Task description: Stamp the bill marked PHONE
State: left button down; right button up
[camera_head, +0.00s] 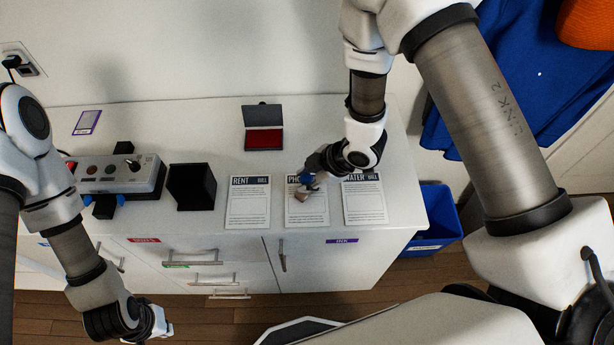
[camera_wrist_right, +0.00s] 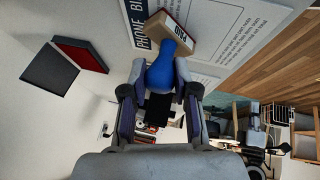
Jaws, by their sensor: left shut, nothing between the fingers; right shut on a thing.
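The PHONE bill (camera_head: 306,212) lies on the white cabinet top between the RENT bill (camera_head: 247,203) and the WATER bill (camera_head: 365,203). My right gripper (camera_head: 312,181) is shut on the blue handle of a stamp (camera_wrist_right: 170,68). The stamp's wooden base is marked PAID and is over the upper part of the PHONE bill, partly covering it. I cannot tell whether the base touches the paper. The ink pad (camera_head: 264,139) lies open with its red surface showing, behind the bills. My left gripper (camera_head: 160,325) is shut and empty, low in front of the cabinet.
A black open box (camera_head: 192,187) stands left of the RENT bill. A grey control box (camera_head: 120,174) with buttons and a small lever is further left. A blue bin (camera_head: 437,218) stands on the floor at the right. Drawers and doors with handles line the cabinet's front.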

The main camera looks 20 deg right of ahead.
dwell(0.3)
notch_tip(320, 180, up, 7)
jog(key=p, duration=0.6)
dwell(0.4)
